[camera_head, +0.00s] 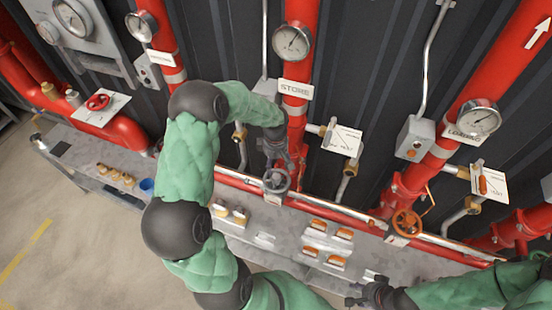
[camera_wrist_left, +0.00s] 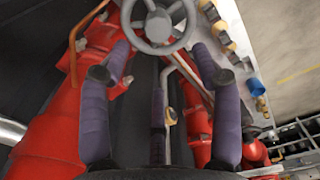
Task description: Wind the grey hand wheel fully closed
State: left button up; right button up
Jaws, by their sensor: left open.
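The grey hand wheel (camera_head: 277,180) sits on the middle red pipe, below the "STORE" sign. In the left wrist view the wheel (camera_wrist_left: 158,22) is at the top centre, cut by the frame edge, with its spokes and hub showing. My left gripper (camera_head: 274,158) is just above the wheel in the head view. In the left wrist view its purple fingers (camera_wrist_left: 161,52) are spread apart, with the wheel near and between the tips. I cannot tell whether they touch its rim. My right gripper (camera_head: 368,294) is at the bottom edge, away from the wheel; its jaw opening is unclear.
An orange hand wheel (camera_head: 406,223) is on the right pipe and a red one (camera_head: 98,102) is at the left. Gauges (camera_head: 292,43) and tags (camera_head: 342,140) hang along the dark wall. A grey bench (camera_head: 290,232) below holds several small fittings.

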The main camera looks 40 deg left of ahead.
aim_at(276, 176)
pick_arm(q)
notch_tip(276, 176, down, 9)
jog(key=shift+f+p, duration=0.15)
jog(key=shift+p, duration=0.2)
jog(key=shift+d, duration=0.1)
grip_shut()
jog(key=shift+c, duration=1.8)
grip_release()
jog(key=shift+m, duration=0.4)
jog(key=o, duration=0.5)
jog(key=shift+c, duration=0.2)
